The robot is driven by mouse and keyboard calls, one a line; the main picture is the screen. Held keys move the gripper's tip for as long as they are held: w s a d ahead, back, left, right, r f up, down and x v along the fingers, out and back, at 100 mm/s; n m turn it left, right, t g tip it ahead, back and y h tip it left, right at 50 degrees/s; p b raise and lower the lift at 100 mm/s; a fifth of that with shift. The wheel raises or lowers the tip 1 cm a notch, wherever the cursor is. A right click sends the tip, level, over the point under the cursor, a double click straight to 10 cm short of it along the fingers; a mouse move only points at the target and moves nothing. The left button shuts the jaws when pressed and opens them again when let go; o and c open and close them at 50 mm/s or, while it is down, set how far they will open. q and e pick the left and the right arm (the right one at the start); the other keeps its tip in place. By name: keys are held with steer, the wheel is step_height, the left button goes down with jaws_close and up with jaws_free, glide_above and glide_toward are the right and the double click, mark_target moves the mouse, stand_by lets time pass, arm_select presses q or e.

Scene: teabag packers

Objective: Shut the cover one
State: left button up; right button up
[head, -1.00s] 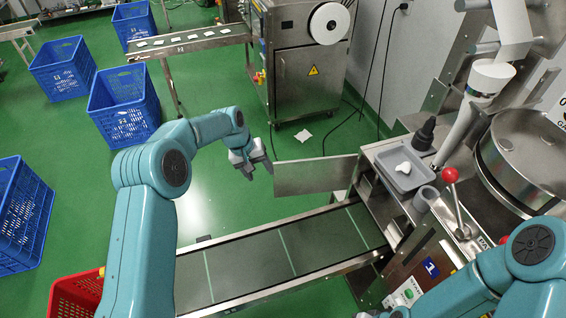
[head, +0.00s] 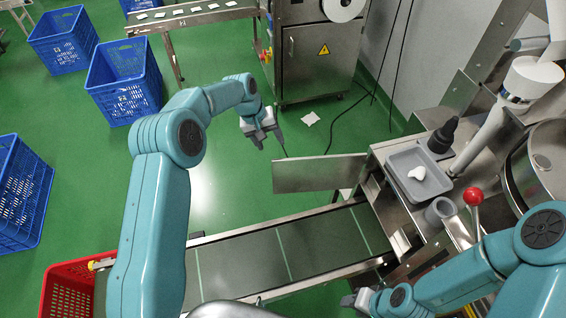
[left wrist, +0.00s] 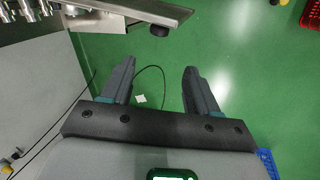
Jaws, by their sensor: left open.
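The cover appears to be the flat metal panel (head: 318,173) that stands out to the left from the packing machine (head: 400,215), over the far side of the conveyor. It is swung open. My left gripper (head: 268,142) is open and empty, beyond and left of the panel's free end, apart from it.
The machine top holds a grey tray (head: 397,160) with a white item, a dark bottle (head: 442,135) and a red-knobbed lever (head: 473,197). The conveyor belt (head: 240,265) runs below my left arm. Blue crates (head: 122,90) and a red crate (head: 60,290) stand left. Green floor is open beyond the panel.

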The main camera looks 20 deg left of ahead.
mark_target(282, 163)
arm_select(q)
steer(key=b+x, duration=0.1)
steer(key=x, duration=0.2)
steer(key=b+x, duration=0.1)
steer(key=x, duration=0.3)
steer(key=s+d+b+x, duration=0.1)
steer(key=b+x, duration=0.1)
steer(key=x, duration=0.2)
steer(key=shift+w+a+f, duration=0.2)
steer(key=shift+w+f, duration=0.1)
steer(key=shift+w, duration=0.05)
steer(key=shift+s+d+r, duration=0.15)
steer(key=shift+s+r, duration=0.05)
steer(key=shift+r, duration=0.1)
jaws_close()
steer(key=shift+w+f, duration=0.15)
arm_select(e)
steer(key=f, duration=0.2)
steer(key=s+f, duration=0.1)
steer(key=f, duration=0.2)
steer(key=shift+s+d, duration=0.1)
